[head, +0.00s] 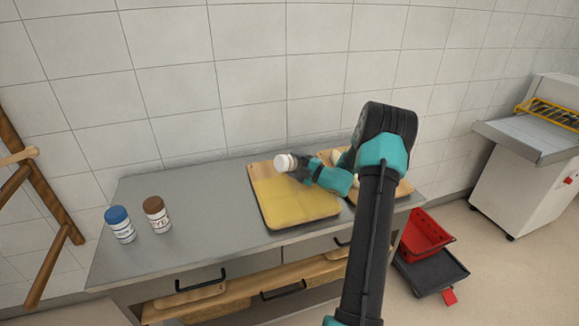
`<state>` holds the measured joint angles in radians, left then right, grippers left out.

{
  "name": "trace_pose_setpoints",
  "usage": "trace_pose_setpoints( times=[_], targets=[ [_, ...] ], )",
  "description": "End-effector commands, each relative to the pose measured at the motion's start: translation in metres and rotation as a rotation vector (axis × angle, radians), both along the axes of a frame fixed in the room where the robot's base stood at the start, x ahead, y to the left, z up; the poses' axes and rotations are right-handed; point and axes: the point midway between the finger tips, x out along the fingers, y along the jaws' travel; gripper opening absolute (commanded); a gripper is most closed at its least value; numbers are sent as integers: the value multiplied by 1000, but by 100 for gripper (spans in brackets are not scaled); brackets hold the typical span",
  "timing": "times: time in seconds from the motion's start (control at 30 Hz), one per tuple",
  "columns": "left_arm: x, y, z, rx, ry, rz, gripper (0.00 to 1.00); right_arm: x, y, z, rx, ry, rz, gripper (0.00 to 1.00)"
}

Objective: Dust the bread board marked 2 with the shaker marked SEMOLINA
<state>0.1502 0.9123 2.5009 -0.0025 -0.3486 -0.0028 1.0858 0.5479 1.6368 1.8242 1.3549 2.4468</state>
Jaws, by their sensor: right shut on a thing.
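My right gripper (299,168) is shut on a shaker with a white end (284,162), tipped over on its side with that end toward the left. It is held above the back part of a wooden board (256,186). A yellow layer covers most of that board's face. A second wooden board (404,188) lies to its right, partly hidden behind my right arm, with small pale pieces on it. I cannot read a number on either board or the name on the held shaker. My left gripper is out of view.
A blue-lidded shaker (121,228) and a brown-lidded shaker (157,217) stand upright on the left of the grey worktop (195,185). Worktop between them and the yellow-covered board is clear. Red crate (424,238) and dark tray are on the floor, right. A white machine stands far right.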

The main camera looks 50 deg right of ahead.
Motion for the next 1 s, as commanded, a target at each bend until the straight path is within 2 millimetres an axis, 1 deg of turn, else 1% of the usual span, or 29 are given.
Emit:
trace_pose_setpoints(
  times=[0.1, 0.57, 1.0],
  targets=[
    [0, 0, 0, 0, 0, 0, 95, -3, -11, 0, -2, -1, -2, 30],
    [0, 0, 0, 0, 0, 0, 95, -13, -49, 0, -3, 0, -2, 30],
    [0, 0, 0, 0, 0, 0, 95, 20, -30, 0, 0, 0, 1, 30]
  ],
)
